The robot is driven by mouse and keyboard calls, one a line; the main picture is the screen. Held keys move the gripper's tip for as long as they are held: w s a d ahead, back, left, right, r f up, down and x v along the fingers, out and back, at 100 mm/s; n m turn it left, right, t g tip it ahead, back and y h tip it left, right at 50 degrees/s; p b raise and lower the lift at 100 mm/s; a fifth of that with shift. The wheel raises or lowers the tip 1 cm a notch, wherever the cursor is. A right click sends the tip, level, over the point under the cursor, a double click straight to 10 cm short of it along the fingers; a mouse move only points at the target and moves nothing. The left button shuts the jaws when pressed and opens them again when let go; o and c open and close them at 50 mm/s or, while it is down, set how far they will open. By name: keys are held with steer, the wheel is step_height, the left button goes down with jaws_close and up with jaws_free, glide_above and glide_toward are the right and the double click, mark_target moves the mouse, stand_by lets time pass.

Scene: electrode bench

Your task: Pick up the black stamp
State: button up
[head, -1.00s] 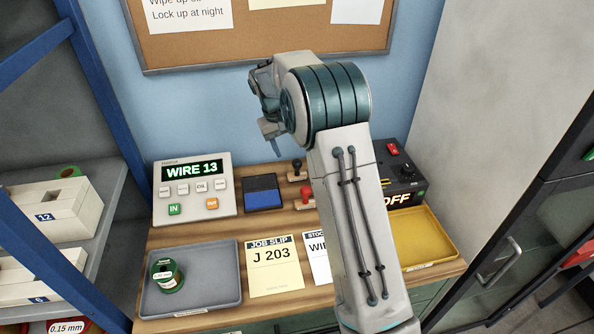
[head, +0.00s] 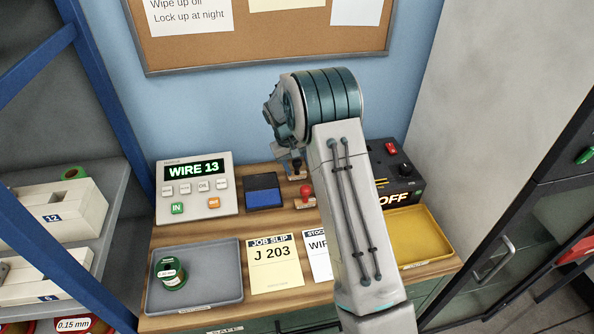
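The black stamp (head: 299,175) stands on the wooden bench right of the ink pad (head: 264,192), behind the red stamp (head: 305,196). My gripper (head: 293,165) points down right at the black stamp's handle and hides much of it. Its fingers are small and overlap the dark handle in the head view, so I cannot tell whether they are around it or touching it, open or shut.
The red stamp is close in front of the black one. A WIRE 13 panel (head: 196,194) stands left. A black box marked OFF (head: 396,178) stands right. A grey tray (head: 222,284) with a green spool (head: 171,273) and a yellow tray (head: 432,240) are in front.

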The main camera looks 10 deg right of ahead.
steer(key=c, duration=0.8)
step_height(320, 180, up, 10)
steer(key=shift+r+b, duration=0.1)
steer(key=shift+b, duration=1)
steer(key=shift+o, duration=0.4)
